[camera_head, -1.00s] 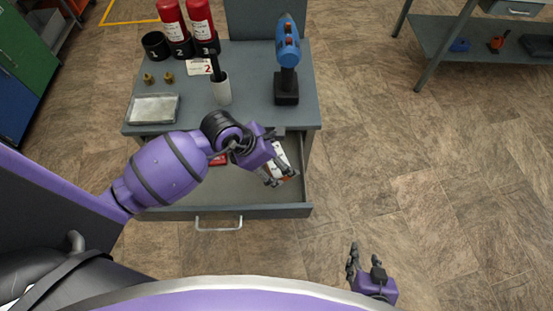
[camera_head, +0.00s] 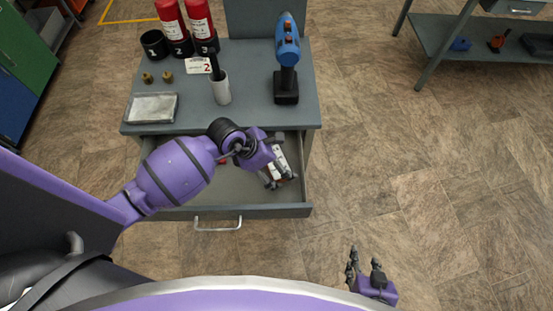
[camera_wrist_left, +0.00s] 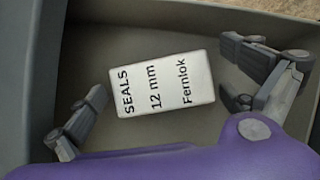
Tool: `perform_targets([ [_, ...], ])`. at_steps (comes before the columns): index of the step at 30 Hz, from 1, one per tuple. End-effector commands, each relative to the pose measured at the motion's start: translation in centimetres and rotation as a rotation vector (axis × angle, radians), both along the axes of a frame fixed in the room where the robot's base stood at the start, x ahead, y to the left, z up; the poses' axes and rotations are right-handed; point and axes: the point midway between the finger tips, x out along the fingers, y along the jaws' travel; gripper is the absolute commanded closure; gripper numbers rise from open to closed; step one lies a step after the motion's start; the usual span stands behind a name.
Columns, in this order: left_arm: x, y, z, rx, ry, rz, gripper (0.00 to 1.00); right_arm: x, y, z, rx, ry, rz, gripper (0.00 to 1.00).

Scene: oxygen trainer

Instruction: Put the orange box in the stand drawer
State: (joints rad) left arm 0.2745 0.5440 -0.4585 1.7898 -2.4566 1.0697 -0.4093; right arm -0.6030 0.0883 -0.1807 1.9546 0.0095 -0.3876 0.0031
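The box (camera_head: 281,161) lies in the open drawer (camera_head: 255,211) of the stand, partly hidden by my left gripper (camera_head: 279,178). In the left wrist view the box (camera_wrist_left: 162,84) shows a white top face reading "SEALS 12 mm Fernlok"; its orange parts are barely visible. My left gripper reaches down into the drawer with its fingers spread, one on each side of the box, with narrow gaps showing. The box appears to rest on the drawer floor. My right gripper (camera_head: 364,258) is open and empty over the floor, at the lower right.
The stand top (camera_head: 250,95) carries a blue drill (camera_head: 287,60), a white cup (camera_head: 221,88) with a black-handled thing, a metal tray (camera_head: 152,107), brass fittings and red cylinders. A red item (camera_head: 222,161) shows in the drawer, mostly behind my arm.

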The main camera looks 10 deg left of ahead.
Motion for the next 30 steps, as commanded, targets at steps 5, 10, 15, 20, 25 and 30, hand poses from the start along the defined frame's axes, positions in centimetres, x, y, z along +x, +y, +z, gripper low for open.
perform_targets([
  [5, 0.0, 0.0, 0.0, 0.000, 0.000, 0.000, 0.00, 0.0, -0.2, 0.0, -0.005, 0.001, 0.005, 0.60],
  [10, -0.2, 0.5, 1.0, 0.002, -0.003, 0.001, 0.00, 0.2, -0.2, 0.2, -0.005, -0.005, 0.006, 0.60],
  [15, -1.1, 1.9, 3.8, 0.003, -0.005, 0.000, 0.00, 0.9, 0.0, 0.6, -0.002, -0.017, 0.006, 0.60],
  [20, -2.1, 3.2, 6.8, 0.002, -0.005, -0.001, 0.00, 1.2, 0.2, 0.8, 0.004, -0.022, 0.004, 0.60],
  [25, -3.0, 4.3, 9.2, 0.001, -0.002, 0.000, 0.00, 1.2, 0.5, 0.7, 0.008, -0.020, 0.002, 0.60],
  [30, -3.4, 4.8, 10.3, 0.001, -0.001, 0.000, 0.00, 0.8, 0.4, 0.6, 0.009, -0.014, 0.000, 0.60],
])
